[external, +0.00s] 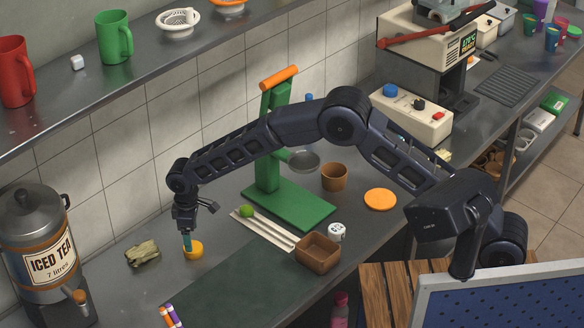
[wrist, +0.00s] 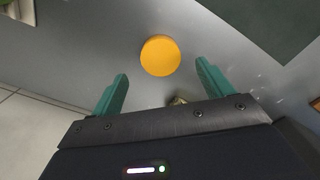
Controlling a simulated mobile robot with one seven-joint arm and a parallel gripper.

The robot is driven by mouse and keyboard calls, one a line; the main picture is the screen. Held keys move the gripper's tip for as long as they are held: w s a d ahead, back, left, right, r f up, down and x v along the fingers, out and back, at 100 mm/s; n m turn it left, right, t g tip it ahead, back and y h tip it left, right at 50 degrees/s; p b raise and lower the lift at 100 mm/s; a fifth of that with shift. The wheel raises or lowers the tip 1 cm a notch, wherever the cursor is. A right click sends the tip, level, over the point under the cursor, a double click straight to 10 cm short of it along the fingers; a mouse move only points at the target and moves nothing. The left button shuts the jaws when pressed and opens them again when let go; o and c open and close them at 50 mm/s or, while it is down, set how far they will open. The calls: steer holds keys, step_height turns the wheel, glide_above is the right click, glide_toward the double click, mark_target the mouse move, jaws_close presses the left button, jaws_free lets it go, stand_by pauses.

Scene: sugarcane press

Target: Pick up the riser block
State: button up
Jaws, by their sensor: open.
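A yellow-orange round block (external: 194,251), which looks to be the riser block, sits on the grey metal counter at the left. In the wrist view the block (wrist: 160,55) shows as a flat round top just beyond the fingertips, centred between their lines. My gripper (external: 188,243) points down at the block, with its teal fingers right by it. In the wrist view my gripper (wrist: 162,78) is open, with nothing held between the fingers. I cannot tell how far above the block the fingertips are.
A crumpled greenish-brown bundle (external: 142,253) lies left of the block. The iced tea dispenser (external: 42,250) stands further left. A green press (external: 275,195), white tray (external: 262,230) and brown box (external: 318,252) lie to the right. A dark mat (external: 245,290) lies in front.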

step_height(320, 180, down, 5)
steer(key=shift+f, duration=0.1)
steer(key=c, duration=1.1)
steer(key=shift+o, duration=0.2)
